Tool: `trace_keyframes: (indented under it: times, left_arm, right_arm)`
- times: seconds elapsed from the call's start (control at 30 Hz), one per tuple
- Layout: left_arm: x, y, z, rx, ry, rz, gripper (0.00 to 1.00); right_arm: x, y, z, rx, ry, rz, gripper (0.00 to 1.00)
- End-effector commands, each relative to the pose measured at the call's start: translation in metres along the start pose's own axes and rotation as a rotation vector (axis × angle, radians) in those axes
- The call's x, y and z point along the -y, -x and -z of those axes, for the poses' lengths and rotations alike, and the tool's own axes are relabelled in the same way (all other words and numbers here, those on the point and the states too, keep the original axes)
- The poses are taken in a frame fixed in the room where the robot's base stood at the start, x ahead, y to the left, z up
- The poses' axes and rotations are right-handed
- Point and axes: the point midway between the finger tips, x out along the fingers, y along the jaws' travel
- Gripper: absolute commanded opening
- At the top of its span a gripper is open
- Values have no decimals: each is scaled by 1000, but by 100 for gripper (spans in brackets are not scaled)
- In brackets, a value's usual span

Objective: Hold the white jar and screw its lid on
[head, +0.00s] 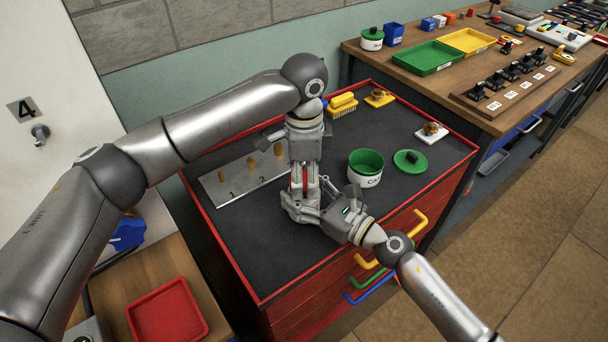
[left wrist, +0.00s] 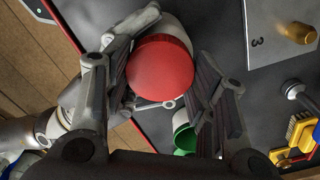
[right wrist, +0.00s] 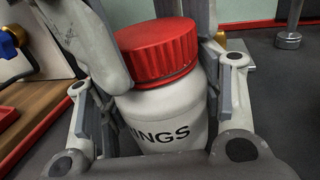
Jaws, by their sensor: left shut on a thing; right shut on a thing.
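The white jar (right wrist: 165,115) stands upright on the dark top of the red cabinet, with black letters "INGS" showing in the right wrist view. My right gripper (head: 308,208) is shut around its body from the side. The red lid (right wrist: 157,50) sits on the jar's mouth; whether it is fully down I cannot tell. My left gripper (head: 304,184) points down from above, shut on the lid. The lid shows from above between its fingers in the left wrist view (left wrist: 160,72), with a bit of the white jar (left wrist: 174,27) beyond. In the head view the grippers mostly hide both.
A green-lined can (head: 366,168) and a green lid (head: 410,161) stand right of my grippers. A numbered plate (head: 225,193) with brass weights lies left. A yellow brush (head: 342,105) and brass pieces on small bases are behind. The cabinet's red rim (head: 262,300) runs along the front.

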Motion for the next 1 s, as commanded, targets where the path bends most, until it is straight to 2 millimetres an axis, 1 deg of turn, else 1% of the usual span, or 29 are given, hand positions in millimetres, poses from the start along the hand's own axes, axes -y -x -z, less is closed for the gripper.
trace_keyframes:
  times: [0.03, 0.1, 0.27, 0.3, 0.47, 0.73, 0.83, 0.93, 1.0]
  left_arm:
    - [0, 0, 0, 0, -73, -1, 23]
    - [0, 0, 0, -1, -165, -1, 23]
    - [0, 0, 0, -1, -164, -1, 23]
    - [0, 0, 0, -1, -163, -1, 57]
    - [0, 0, 0, -1, -162, -1, 77]
    - [0, 0, 0, 0, -160, 0, 77]
    - [0, 3, 0, -1, -160, 0, 77]
    - [1, 14, 1, -2, -160, 3, 77]
    - [1, 26, 1, -2, -160, 3, 77]
  right_arm:
    - [-1, 0, 2, -4, -2, -1, 0]
    - [-1, 0, 2, -4, -2, -1, 0]
    - [0, 0, 2, -4, -2, -1, 0]
    - [0, 0, 2, -4, -2, -1, 0]
    - [0, 0, 2, -4, -2, -1, 0]
    - [0, 0, 2, -4, -2, -1, 0]
    - [0, 0, 2, -4, -2, -1, 0]
    - [-1, 0, 2, -4, -2, -1, 0]
    - [0, 0, 2, -4, -2, -1, 0]
